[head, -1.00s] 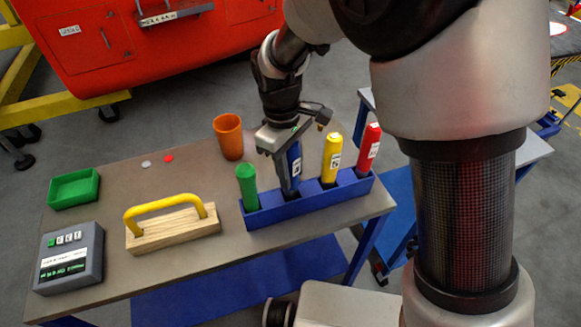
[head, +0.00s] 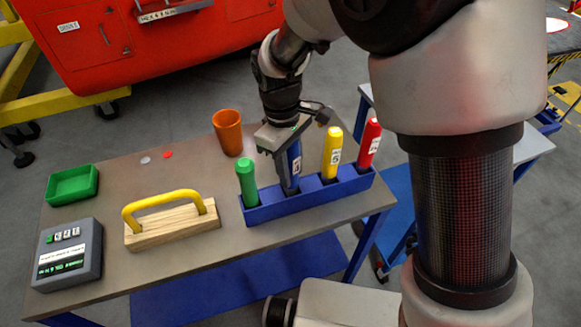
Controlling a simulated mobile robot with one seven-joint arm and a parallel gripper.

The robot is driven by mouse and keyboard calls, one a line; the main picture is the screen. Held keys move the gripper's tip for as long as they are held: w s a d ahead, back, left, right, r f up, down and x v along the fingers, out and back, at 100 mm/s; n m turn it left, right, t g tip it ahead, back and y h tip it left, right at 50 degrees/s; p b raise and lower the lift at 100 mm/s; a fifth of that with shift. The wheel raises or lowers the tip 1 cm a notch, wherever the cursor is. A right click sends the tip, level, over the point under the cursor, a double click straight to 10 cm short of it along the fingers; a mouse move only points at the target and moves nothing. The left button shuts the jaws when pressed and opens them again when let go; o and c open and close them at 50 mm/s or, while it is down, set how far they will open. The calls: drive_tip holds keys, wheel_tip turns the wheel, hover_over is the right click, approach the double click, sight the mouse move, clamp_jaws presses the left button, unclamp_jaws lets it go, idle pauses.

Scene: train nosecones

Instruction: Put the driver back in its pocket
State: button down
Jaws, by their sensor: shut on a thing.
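A blue rack (head: 268,211) with a row of pockets stands near the right end of the table. A green driver (head: 247,182), a yellow driver (head: 332,152) and a red driver (head: 369,144) stand upright in it. My gripper (head: 285,150) is over the rack between the green and yellow drivers. It is shut on the dark blue driver (head: 295,162), which is upright. The lower end of the blue driver is at the rack's second pocket from the left and appears to be in it; how deep I cannot tell.
An orange cup (head: 228,133) stands behind the rack. A wooden block with a yellow handle (head: 165,200), a green tray (head: 72,185) and a grey display box (head: 67,257) are to the left. Small white and red discs lie at the back. The table's middle (head: 190,165) is clear.

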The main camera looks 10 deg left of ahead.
drive_tip(key=shift+f, duration=0.2)
drive_tip(key=c, duration=1.3)
unclamp_jaws()
drive_tip(key=shift+o, duration=0.2)
drive_tip(key=r, duration=0.6)
drive_tip(key=a+r, duration=0.1)
drive_tip(key=r, duration=0.4)
drive_tip(key=r+p, duration=0.1)
drive_tip(key=r, duration=0.5)
drive_tip(key=shift+w+a+r, duration=0.2)
drive_tip(key=shift+w+r, duration=0.15)
drive_tip(key=s+d+r+m+t+p, duration=0.1)
drive_tip(key=s+d+m, duration=0.3)
drive_tip(key=d, duration=0.4)
drive_tip(key=s+d+r+m+t+p, duration=0.1)
drive_tip(key=s+d+r+m+t, duration=0.2)
drive_tip(key=d, duration=0.5)
drive_tip(key=s+d+r+m+t+y+p, duration=0.1)
drive_tip(key=s+d+r+m, duration=0.2)
drive_tip(key=s+d+m, duration=0.2)
drive_tip(key=d+m, duration=0.1)
drive_tip(key=d, duration=0.2)
drive_tip(key=shift+d+r+t, duration=0.25)
drive_tip(key=shift+d+t, duration=0.15)
